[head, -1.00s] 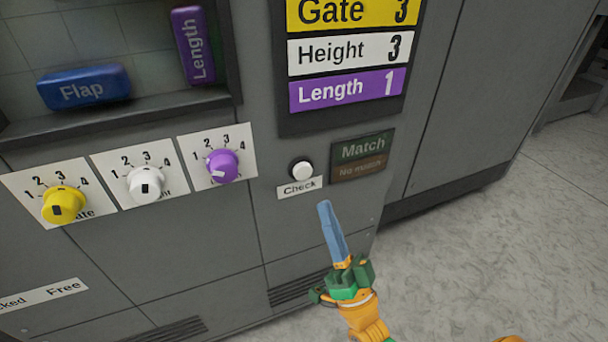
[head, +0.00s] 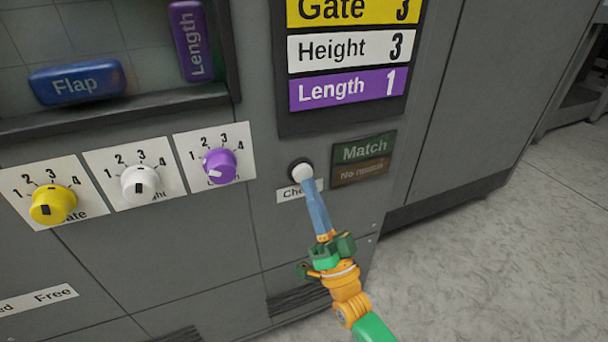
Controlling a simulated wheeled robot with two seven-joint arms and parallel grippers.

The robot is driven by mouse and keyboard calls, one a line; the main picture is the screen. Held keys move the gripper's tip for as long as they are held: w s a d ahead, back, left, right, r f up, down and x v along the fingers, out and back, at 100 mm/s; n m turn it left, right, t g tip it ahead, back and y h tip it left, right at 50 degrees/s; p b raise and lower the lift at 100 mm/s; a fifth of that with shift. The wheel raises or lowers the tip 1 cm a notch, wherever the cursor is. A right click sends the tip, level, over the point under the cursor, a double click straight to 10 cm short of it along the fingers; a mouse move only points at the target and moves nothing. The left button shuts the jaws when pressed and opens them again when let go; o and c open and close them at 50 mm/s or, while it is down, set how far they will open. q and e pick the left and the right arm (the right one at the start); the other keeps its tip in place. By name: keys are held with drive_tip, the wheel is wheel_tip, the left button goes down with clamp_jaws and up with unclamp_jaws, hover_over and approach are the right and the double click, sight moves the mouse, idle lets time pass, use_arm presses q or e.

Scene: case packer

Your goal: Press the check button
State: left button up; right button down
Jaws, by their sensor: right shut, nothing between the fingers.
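The check button (head: 301,170) is a round white button in a dark ring on the grey machine front. Its white "Check" label (head: 287,194) sits just below and is partly hidden by my gripper. My right gripper (head: 308,182) is shut with nothing in it, its blue fingers pointing up at the button. The fingertips overlap the button's lower edge in the head view; I cannot tell whether they touch it. My left gripper is not in view.
Right of the button is a panel with "Match" (head: 362,150) and "No match" (head: 361,172) fields, neither brightly lit. Yellow (head: 53,204), white (head: 140,182) and purple (head: 219,165) knobs are at the left. A display (head: 346,50) reads Gate 3, Height 3, Length 1.

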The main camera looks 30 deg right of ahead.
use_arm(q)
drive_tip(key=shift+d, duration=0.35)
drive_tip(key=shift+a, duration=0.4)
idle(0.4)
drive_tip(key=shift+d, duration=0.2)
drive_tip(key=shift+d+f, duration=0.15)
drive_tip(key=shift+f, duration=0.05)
use_arm(e)
drive_tip(key=shift+w, duration=0.45)
